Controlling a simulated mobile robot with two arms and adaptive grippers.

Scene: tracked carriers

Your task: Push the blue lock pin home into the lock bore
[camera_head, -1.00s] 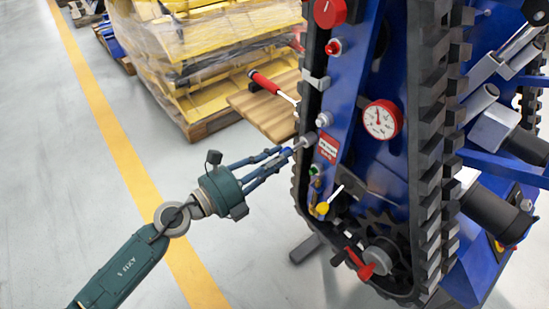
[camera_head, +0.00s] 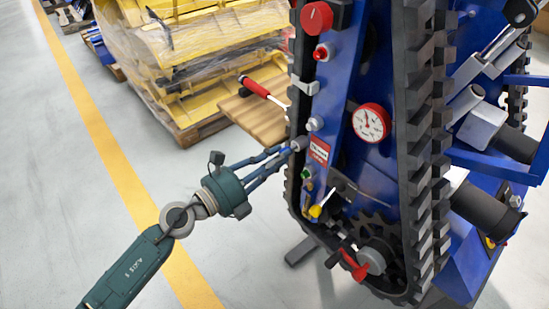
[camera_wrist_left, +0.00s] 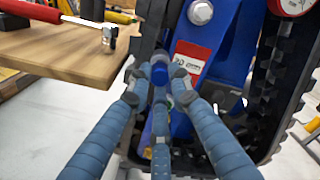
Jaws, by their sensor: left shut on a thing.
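The blue lock pin (camera_wrist_left: 159,74) is between the fingertips of my left gripper (camera_head: 286,152), which is shut on it. The gripper's three dark blue fingers also show in the left wrist view (camera_wrist_left: 157,88). The pin points at the grey lock bore fitting (camera_head: 299,143) on the near edge of the blue carrier (camera_head: 335,95), just left of the red and white label (camera_head: 319,151). The pin's front end is at the fitting; the fingertips hide how deep it sits. My right gripper is not in view.
A wooden board (camera_head: 258,115) with a red-handled hammer-like tool (camera_head: 258,88) lies left of the carrier. Below the bore are a yellow knob (camera_head: 315,211) and a red-handled lever (camera_head: 352,264). The black track (camera_head: 415,150) stands right of it. The floor around my left arm is clear.

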